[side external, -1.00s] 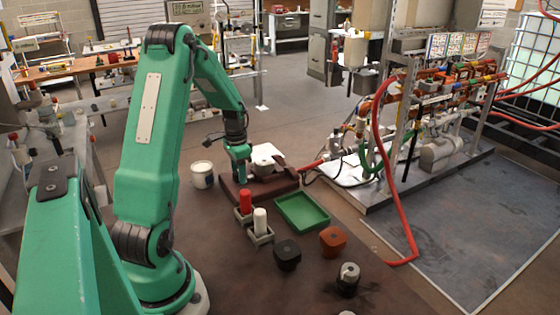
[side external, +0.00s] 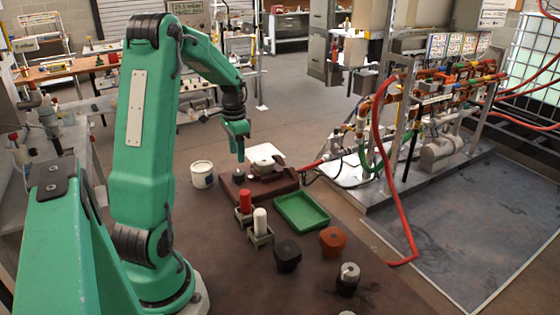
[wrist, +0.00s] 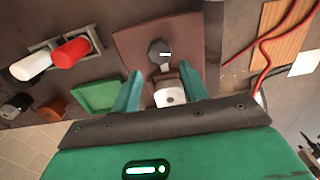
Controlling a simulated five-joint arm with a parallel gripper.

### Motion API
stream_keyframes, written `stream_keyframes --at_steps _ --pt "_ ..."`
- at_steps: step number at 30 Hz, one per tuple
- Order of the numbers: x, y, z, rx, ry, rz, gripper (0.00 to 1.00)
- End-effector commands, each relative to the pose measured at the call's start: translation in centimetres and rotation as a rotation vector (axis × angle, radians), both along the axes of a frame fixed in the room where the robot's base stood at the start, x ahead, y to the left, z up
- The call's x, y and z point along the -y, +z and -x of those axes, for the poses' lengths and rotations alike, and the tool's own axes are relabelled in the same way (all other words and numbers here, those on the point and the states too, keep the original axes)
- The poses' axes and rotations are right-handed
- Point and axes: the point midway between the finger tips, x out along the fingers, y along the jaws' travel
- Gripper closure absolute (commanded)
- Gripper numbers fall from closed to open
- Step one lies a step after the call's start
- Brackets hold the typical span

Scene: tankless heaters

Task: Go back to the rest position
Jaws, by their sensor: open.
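My gripper (side external: 240,152) hangs above the maroon board (side external: 286,184), apart from it. In the wrist view its two green fingers (wrist: 161,74) are spread with a gap between them, and nothing is gripped. A small dark and metal piece (side external: 238,175) stands on the board below the fingers. A dark round knob with a white mark (wrist: 160,52) and a white-ended part (wrist: 170,97) show beyond and between the fingers in the wrist view. My arm is bent, with its forearm reaching down to the right.
A white cup (side external: 202,175) stands left of the board. A red cylinder (side external: 245,201) and a white cylinder (side external: 260,221) stand in holders. A red hose (side external: 388,180) runs at right.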

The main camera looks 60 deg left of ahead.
Motion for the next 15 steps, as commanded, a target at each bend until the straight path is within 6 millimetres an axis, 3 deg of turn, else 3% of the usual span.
stream_keyframes --at_steps 10,15 --pt "0.1 0.1 0.0 0.001 0.0 -0.001 0.56" --pt "1.0 0.9 -0.4 0.011 -0.003 -0.011 0.56"
